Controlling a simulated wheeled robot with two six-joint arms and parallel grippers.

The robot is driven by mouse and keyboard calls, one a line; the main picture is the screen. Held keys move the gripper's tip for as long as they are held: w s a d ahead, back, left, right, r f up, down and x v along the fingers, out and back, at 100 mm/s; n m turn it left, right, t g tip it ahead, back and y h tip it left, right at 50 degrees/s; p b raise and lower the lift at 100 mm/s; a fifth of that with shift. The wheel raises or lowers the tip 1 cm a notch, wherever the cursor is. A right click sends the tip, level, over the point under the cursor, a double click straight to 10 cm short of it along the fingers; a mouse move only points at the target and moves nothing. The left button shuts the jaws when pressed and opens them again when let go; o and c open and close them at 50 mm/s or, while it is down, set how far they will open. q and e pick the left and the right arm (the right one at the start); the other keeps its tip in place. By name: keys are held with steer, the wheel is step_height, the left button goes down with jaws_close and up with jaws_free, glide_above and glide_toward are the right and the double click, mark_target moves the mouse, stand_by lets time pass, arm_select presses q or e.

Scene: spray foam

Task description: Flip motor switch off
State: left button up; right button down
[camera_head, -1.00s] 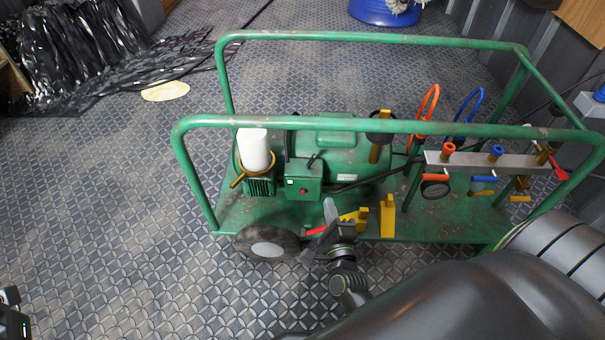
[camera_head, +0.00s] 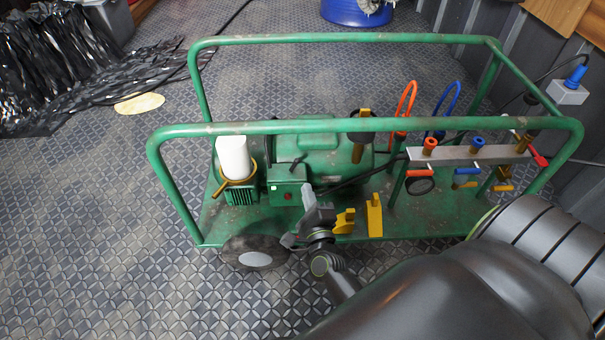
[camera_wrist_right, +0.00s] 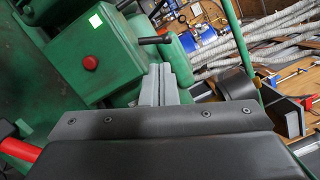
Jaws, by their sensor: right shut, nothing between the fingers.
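The green motor box (camera_head: 287,186) sits on the cart in front of the green tank; it also fills the upper left of the wrist view (camera_wrist_right: 95,50). It has a red button (camera_wrist_right: 91,62) and a lit green square. A dark lever (camera_wrist_right: 155,40), which looks like the motor switch, sticks out from the box's side; it also shows in the head view (camera_head: 298,162). My right gripper (camera_head: 308,193) is shut and empty, just in front of the box's right side. In the wrist view its fingertips (camera_wrist_right: 158,68) lie just below the lever; contact is unclear. My left gripper is out of view.
The green cart's top rail (camera_head: 370,125) runs above the motor and near my right arm. Yellow handles (camera_head: 374,216) stand right of the gripper. A manifold (camera_head: 470,155) with hoses and valves is farther right.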

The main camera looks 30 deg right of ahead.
mark_target(302, 183)
steer(key=x, duration=0.6)
stand_by(0.3)
steer(key=shift+r+p, duration=0.15)
steer(key=shift+p, duration=0.3)
steer(key=shift+n, duration=0.4)
steer(key=shift+w+p, duration=0.1)
steer(key=shift+p, duration=0.4)
steer(key=shift+a+r+n, duration=0.1)
steer(key=shift+n, duration=0.2)
